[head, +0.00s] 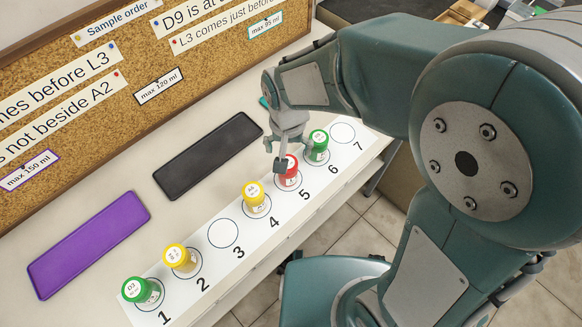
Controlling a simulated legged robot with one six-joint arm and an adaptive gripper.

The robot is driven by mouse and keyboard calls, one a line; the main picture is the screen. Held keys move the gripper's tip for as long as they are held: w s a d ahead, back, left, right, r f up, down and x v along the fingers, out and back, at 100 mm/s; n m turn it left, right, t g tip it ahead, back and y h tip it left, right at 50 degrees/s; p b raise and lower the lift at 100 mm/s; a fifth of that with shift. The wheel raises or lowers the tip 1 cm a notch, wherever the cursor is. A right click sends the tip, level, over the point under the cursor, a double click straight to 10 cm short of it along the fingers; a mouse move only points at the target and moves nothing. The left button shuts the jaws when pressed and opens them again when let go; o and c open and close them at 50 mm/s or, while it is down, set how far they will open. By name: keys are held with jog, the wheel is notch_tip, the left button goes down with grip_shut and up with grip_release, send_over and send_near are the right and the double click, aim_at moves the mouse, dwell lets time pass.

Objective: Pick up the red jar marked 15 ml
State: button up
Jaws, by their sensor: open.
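A red jar (288,178) with a white-topped lid stands on circle 5 of the numbered strip. Its side label is too small to read here, and my gripper hides part of its lid. My gripper (282,154) is open and points down, right at the top of the red jar. One finger overlaps the jar's lid in the picture. I cannot tell whether it touches the jar.
A green jar (318,146) stands close by on circle 6 and a yellow jar (254,198) on circle 4. Another yellow jar (179,257) and green jar (140,291) stand on 2 and 1. Circles 3 and 7 are empty. Purple (88,243) and black (209,155) trays lie empty.

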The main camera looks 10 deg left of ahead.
aim_at(290, 179)
notch_tip(290, 179, down, 8)
jog(key=shift+a+f, duration=0.1)
jog(key=c, duration=1)
